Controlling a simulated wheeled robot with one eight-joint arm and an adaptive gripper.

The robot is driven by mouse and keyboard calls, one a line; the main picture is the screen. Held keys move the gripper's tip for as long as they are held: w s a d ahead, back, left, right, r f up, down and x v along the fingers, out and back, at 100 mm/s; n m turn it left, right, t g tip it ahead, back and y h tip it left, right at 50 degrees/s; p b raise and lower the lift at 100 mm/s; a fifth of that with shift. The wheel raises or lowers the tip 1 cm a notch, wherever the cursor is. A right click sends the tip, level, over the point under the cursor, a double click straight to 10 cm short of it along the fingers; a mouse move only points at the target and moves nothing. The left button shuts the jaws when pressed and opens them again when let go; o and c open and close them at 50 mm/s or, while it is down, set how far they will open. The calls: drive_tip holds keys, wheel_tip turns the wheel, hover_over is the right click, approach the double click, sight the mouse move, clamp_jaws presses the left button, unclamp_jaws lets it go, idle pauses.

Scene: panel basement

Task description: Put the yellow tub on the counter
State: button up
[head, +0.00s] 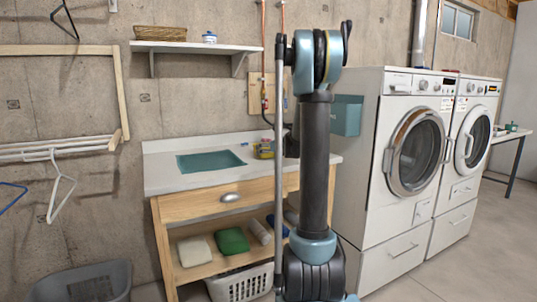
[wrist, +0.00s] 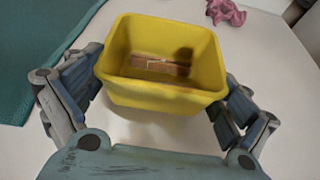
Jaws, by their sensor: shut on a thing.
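The yellow tub (wrist: 160,92) is square with an open top. It sits between the two fingers of my gripper (wrist: 163,100), which are shut on its sides. A flat brownish-red patch or thing (wrist: 158,66) shows on its inside floor. The white counter (wrist: 140,132) lies beneath it; I cannot tell whether the tub touches it. In the head view the tub (head: 264,150) shows small and partly hidden at the counter's back right, left of my arm. My gripper is mostly hidden behind my arm there.
A teal mat (head: 209,162) lies on the counter left of the tub. A crumpled pink thing (wrist: 226,12) lies beyond the tub. Two white machines (head: 412,150) stand to the right. A shelf (head: 197,47) hangs above. The counter's front left is clear.

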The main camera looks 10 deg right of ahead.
drive_tip(key=shift+f, duration=0.15)
drive_tip(key=o, duration=0.7)
drive_tip(key=shift+s, duration=0.1)
drive_tip(key=v, duration=1.2)
drive_tip(key=s+a+f+n+g, duration=0.2)
drive_tip(key=s+a+f+n, duration=0.1)
drive_tip(key=s+n, duration=0.3)
drive_tip(key=s+a+f+n+g, duration=0.25)
drive_tip(key=s+n, duration=0.25)
drive_tip(key=s, duration=0.3)
drive_tip(key=s+a+f+n+g, duration=0.1)
drive_tip(key=s+a+f+n, duration=0.15)
drive_tip(key=s+n, duration=0.35)
drive_tip(key=s+d+f+n+g+h, duration=0.1)
drive_tip(key=s+f+n, duration=0.3)
drive_tip(key=s, duration=0.4)
drive_tip(key=s+d+f+n+g+h, duration=0.1)
drive_tip(key=s+f+n+g+h, duration=0.1)
drive_tip(key=s+f+n, duration=0.2)
drive_tip(key=s+d+f+n+g+h, duration=0.1)
drive_tip(key=s+f+n, duration=0.3)
drive_tip(key=s+n, duration=0.4)
drive_tip(key=s+g, duration=0.1)
drive_tip(key=s, duration=0.4)
drive_tip(key=shift+f+h, duration=0.3)
drive_tip(key=shift+f, duration=0.05)
